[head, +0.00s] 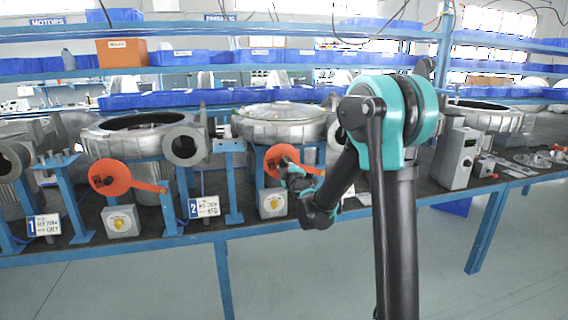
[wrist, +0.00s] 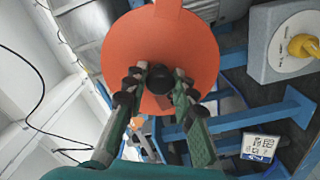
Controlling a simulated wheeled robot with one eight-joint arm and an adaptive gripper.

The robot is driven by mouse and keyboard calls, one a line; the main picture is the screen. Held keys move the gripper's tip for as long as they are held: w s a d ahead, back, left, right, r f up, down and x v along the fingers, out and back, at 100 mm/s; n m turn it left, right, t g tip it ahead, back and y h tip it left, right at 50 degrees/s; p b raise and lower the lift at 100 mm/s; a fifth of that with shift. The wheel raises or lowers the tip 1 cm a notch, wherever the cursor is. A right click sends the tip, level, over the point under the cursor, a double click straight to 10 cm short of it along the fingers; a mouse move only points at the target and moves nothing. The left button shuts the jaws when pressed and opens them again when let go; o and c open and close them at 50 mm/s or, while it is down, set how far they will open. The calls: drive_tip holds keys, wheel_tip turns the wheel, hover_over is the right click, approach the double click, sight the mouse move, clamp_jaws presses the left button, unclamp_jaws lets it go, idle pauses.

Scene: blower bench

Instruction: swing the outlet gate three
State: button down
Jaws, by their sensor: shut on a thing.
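An orange round gate plate (head: 274,154) hangs on the front of the middle blower (head: 280,126), to the right of the sign marked 2 (head: 204,207). My gripper (head: 289,168) is at this plate and covers part of it. In the wrist view the orange plate (wrist: 190,45) fills the upper middle, with a dark knob (wrist: 160,78) on its face. My gripper (wrist: 159,84) has a finger on each side of the knob and is shut on it. No number three can be read. The outlet behind the plate is hidden.
Another orange gate (head: 110,178) hangs left, beside an open grey outlet flange (head: 185,144). Grey boxes with yellow knobs (head: 121,220) stand along the bench edge. A grey control box (head: 455,158) stands right of my arm. The floor in front is clear.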

drive_tip(key=shift+s+f, duration=0.1)
drive_tip(key=shift+f, duration=0.05)
drive_tip(key=c, duration=1.2)
unclamp_jaws()
drive_tip(key=v, duration=1.1)
drive_tip(key=shift+s, duration=0.4)
drive_tip(key=shift+d, duration=0.1)
